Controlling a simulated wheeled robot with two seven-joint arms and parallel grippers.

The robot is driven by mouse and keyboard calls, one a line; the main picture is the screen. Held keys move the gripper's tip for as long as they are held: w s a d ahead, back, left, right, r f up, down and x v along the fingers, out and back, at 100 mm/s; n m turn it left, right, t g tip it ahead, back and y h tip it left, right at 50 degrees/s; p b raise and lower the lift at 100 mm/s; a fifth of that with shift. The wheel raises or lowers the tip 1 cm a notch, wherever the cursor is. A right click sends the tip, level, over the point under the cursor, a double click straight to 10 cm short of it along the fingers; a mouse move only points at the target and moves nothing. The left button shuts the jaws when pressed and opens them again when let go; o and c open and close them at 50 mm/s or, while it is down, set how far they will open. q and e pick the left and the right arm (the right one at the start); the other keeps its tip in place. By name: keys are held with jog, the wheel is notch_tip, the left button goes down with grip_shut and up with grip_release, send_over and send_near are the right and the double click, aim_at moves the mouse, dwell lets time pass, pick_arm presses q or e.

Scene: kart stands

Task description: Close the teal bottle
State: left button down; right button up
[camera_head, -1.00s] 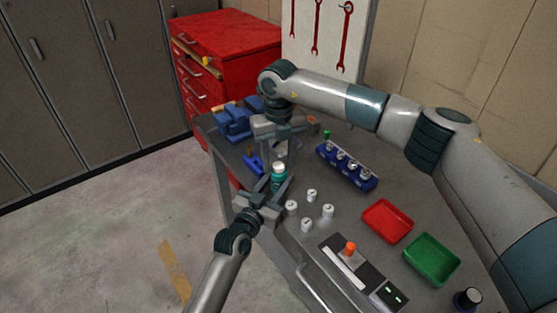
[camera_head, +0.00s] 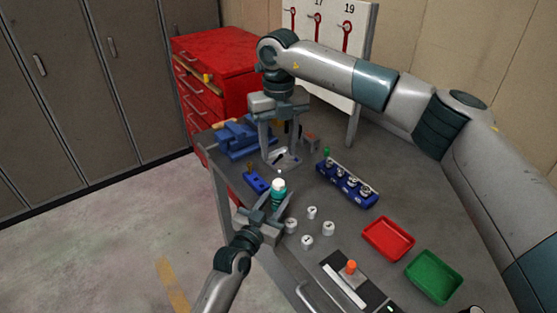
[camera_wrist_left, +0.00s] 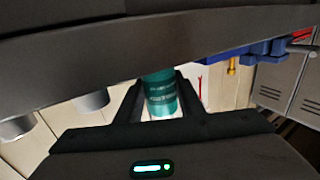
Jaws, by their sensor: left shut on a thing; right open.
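The teal bottle (camera_head: 279,195) stands upright near the table's front-left edge, with a white top (camera_head: 279,183). I cannot tell whether this top is a cap turned tight. My left gripper (camera_head: 269,207) is shut on the bottle's body from the front.
Several white caps or small pieces (camera_head: 328,228) stand right of the bottle. A blue rack (camera_head: 346,184) with silver pieces lies behind them. A red tray (camera_head: 388,239), a green tray (camera_head: 434,276) and an orange-knobbed device (camera_head: 350,270) are at right. A blue vise (camera_head: 237,140) is behind left.

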jog(key=shift+r, duration=0.8)
pick_arm(q)
jog(key=c, duration=1.1)
grip_release()
jog(key=shift+s, duration=0.1)
jog(key=b+v, duration=0.3)
jog(key=v, duration=1.4)
pick_arm(e)
jog(key=shift+f, duration=1.7)
pick_arm(q)
jog(key=shift+s, duration=0.1)
